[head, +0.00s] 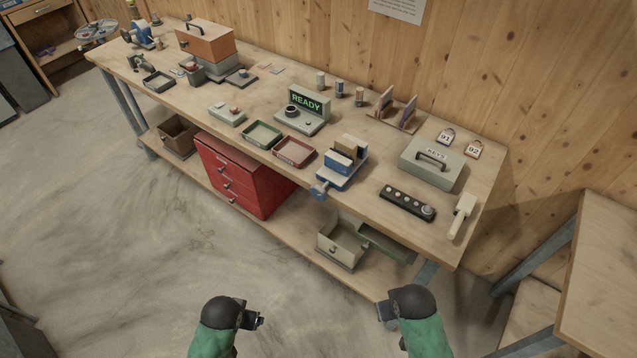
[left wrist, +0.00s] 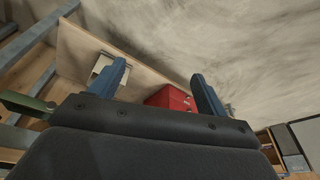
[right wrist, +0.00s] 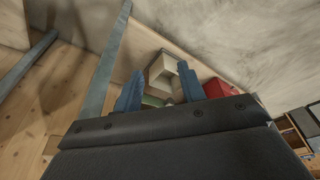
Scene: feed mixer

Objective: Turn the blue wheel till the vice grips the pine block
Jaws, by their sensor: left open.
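The blue vice (head: 336,178) is mounted at the front edge of the workbench, right of the middle in the head view. Its blue wheel (head: 319,188) sticks out in front of the edge, facing me. The pine block (head: 345,147) shows light brown at the vice jaws; whether the jaws touch it is too small to tell. My left gripper (head: 256,319) is open and empty, low in front of the bench; its spread fingers show in the left wrist view (left wrist: 160,85). My right gripper (head: 384,312) is also empty, its fingers apart in the right wrist view (right wrist: 162,88).
Red and green trays (head: 294,152) and a READY display unit (head: 304,108) stand left of the vice. A KEYS box (head: 432,164) and a black button strip (head: 407,202) lie right. Under the bench are a red drawer cabinet (head: 240,178) and an open beige drawer box (head: 341,246). The floor before me is clear.

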